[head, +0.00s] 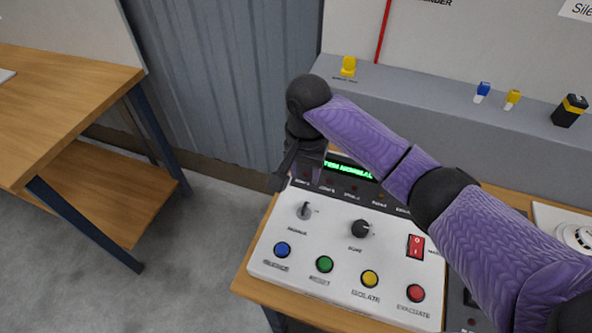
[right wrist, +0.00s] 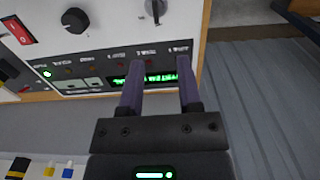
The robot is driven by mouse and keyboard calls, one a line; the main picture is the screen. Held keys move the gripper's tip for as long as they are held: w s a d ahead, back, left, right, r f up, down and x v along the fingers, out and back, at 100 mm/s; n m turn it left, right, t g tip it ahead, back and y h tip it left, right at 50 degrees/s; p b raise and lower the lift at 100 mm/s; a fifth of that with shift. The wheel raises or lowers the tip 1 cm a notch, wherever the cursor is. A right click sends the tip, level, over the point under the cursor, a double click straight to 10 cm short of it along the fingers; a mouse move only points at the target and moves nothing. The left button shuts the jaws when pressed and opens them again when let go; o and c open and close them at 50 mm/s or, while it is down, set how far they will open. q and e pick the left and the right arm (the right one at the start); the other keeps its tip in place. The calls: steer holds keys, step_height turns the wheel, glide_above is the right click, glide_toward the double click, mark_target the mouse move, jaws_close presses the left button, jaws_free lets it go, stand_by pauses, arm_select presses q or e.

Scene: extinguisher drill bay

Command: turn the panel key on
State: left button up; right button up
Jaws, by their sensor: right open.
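The white control panel (head: 325,232) sits on a wooden table. Its silver key (head: 304,210) stands in a switch at the upper left of the panel face. The key also shows at the top edge of the right wrist view (right wrist: 155,9). My right gripper (head: 284,174) is above the panel's back left corner, beyond the key and apart from it. In the right wrist view its two fingers (right wrist: 160,66) are parted with nothing between them, over the green-lit display strip. My left gripper is not in view.
The panel also has a black knob (head: 361,229), a red rocker switch (head: 416,247), and blue (head: 282,250), green (head: 324,264), yellow (head: 369,279) and red (head: 416,293) buttons. A grey ledge (head: 420,104) with small items runs behind. Another wooden table (head: 70,75) stands at left.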

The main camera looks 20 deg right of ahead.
mark_target(305, 204)
steer(key=f+b, duration=0.1)
steer(key=f, duration=0.1)
steer(key=s+f, duration=0.1)
steer(key=f, duration=0.1)
steer(key=shift+f+b, duration=0.35)
steer(key=shift+f, duration=0.05)
step_height(305, 204, down, 4)
steer(key=shift+f+b, duration=0.2)
steer(key=shift+b, duration=0.5)
steer(key=shift+f, duration=0.15)
steer(key=shift+c, duration=0.3)
steer(key=c, duration=0.5)
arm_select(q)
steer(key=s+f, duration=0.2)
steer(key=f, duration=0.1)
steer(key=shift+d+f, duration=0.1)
arm_select(e)
steer(key=shift+w, duration=0.1)
jaws_close()
